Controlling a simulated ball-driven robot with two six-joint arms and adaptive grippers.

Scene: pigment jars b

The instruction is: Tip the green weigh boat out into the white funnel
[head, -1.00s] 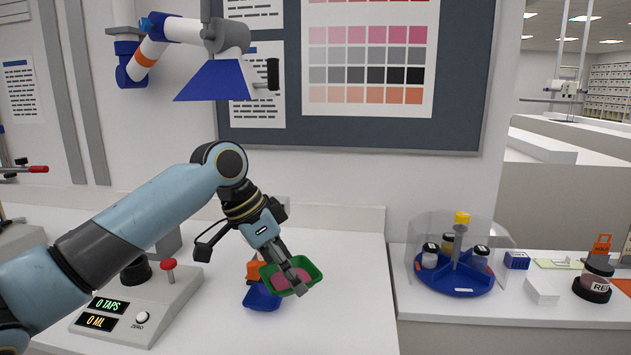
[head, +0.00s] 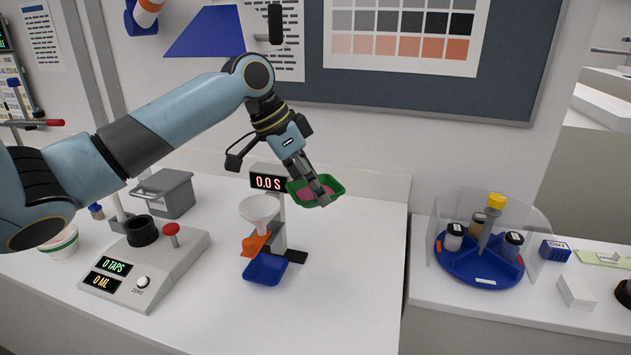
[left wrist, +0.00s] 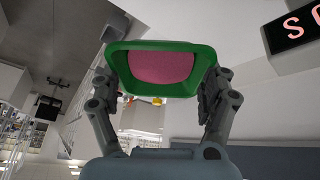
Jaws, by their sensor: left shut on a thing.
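The green weigh boat (head: 333,191) holds pink-red powder and is held in the air by my left gripper (head: 322,190). In the left wrist view the boat (left wrist: 203,72) sits between the two fingers of the gripper (left wrist: 163,85), with the powder (left wrist: 160,67) inside it. The white funnel (head: 259,210) stands on a stand lower and to the left of the boat in the head view. The boat is apart from the funnel. My right gripper is not in view.
An orange part (head: 254,243) and a blue tray (head: 265,269) are below the funnel. A tap counter (head: 145,265) is at left. A blue jar carousel (head: 478,262) stands at right.

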